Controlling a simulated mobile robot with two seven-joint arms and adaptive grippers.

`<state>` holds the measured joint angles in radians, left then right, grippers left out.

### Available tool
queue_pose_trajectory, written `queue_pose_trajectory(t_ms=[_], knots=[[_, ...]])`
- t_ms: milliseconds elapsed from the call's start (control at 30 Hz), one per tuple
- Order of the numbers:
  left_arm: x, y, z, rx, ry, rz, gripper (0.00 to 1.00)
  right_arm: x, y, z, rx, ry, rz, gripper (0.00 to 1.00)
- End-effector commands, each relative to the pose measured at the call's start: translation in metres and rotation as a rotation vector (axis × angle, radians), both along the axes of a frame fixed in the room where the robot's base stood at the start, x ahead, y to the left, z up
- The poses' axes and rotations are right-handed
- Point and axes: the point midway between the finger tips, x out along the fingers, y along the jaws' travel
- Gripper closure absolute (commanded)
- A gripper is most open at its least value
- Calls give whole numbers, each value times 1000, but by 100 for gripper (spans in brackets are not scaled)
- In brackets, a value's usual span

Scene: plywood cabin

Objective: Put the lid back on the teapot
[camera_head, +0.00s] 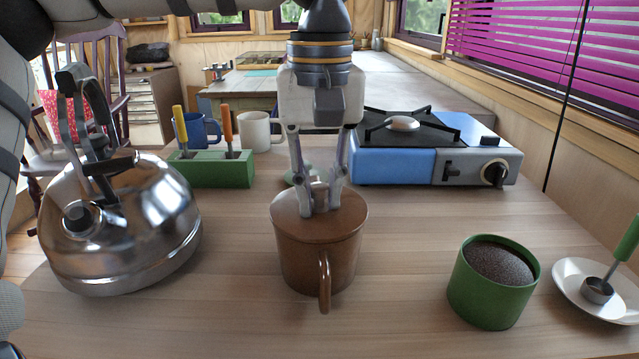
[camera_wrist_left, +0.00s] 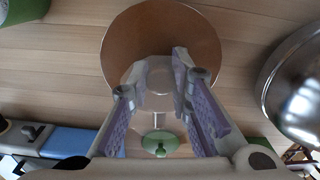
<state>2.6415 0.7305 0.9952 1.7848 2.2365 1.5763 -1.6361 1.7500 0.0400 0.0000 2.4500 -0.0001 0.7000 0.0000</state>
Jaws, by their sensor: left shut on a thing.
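The brown teapot (camera_head: 312,262) stands upright in the middle of the table, its handle facing me. Its round brown lid (camera_head: 290,210) lies level at the teapot's top, and I see no clear gap between them. The lid also shows as a brown disc in the left wrist view (camera_wrist_left: 120,45). My left gripper (camera_head: 320,206) points straight down over the lid, shut on its knob. The fingers largely hide the knob; they also show in the wrist view (camera_wrist_left: 160,85). My right gripper is in neither view.
A steel kettle (camera_head: 140,235) stands left. A green tin (camera_head: 490,300) of dark grounds and a saucer (camera_head: 575,290) with a scoop are right. Behind are a green holder (camera_head: 210,172), mugs and a blue stove (camera_head: 395,166). The front middle is clear.

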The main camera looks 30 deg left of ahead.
Motion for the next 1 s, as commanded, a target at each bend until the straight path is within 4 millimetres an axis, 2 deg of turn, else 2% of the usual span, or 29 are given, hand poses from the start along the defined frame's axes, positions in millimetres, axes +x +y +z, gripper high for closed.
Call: queue_pose_trajectory(t_ms=[833, 867, 900, 933, 1000], knots=[[0, 0, -3, 0, 0, 0, 100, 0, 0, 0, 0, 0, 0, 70], [0, 0, -3, 0, 0, 0, 75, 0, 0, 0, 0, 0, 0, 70], [0, 0, -3, 0, 0, 0, 66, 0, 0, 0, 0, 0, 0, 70], [0, 0, -3, 0, 0, 0, 59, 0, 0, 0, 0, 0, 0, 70], [0, 0, -3, 0, 0, 0, 58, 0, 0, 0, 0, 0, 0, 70]])
